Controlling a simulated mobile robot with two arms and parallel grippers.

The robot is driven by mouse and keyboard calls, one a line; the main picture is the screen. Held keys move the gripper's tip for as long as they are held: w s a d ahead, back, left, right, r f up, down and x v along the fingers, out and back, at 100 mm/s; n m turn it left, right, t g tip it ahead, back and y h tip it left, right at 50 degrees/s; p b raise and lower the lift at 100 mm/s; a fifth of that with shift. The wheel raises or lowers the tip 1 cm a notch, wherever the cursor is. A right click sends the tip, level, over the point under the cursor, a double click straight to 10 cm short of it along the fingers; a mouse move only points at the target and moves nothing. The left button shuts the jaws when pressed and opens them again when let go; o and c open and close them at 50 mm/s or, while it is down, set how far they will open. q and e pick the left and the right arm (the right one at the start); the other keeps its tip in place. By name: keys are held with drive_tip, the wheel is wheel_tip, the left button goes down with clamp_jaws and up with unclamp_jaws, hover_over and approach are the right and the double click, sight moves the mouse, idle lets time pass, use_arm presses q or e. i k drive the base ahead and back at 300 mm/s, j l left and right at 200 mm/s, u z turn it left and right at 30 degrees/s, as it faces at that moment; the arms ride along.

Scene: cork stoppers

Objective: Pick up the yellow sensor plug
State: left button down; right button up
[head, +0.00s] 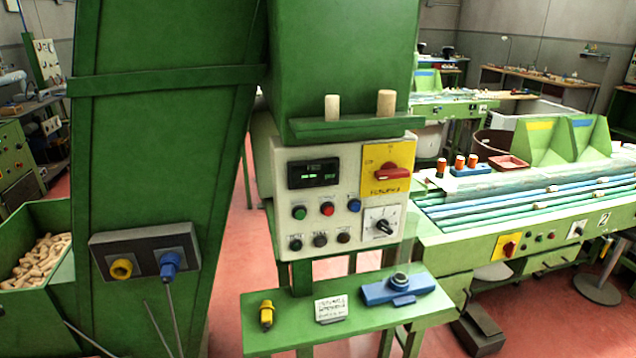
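The yellow sensor plug (266,312) stands or lies on the left part of a green shelf (365,318); it has a yellow body and a dark lower end. A grey socket box (146,245) on the green machine column to the left has a yellow round socket (121,269), which looks empty. A blue plug (170,264) sits in the box beside it, with a grey cable hanging down. Neither of my grippers is in the head view.
On the same shelf are a small white card (331,308) and a blue device (398,289) with a round top. A control panel (340,199) with buttons and a red switch is above. A green bin of corks (38,262) is at left.

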sight(266, 309)
drive_tip(key=u, duration=1.3)
drive_tip(key=i+j+z, duration=0.2)
drive_tip(key=i+j, duration=0.15)
drive_tip(key=i, duration=0.3)
drive_tip(key=i+j+z, duration=0.2)
drive_tip(key=i+j, duration=0.3)
drive_tip(key=i, duration=0.1)
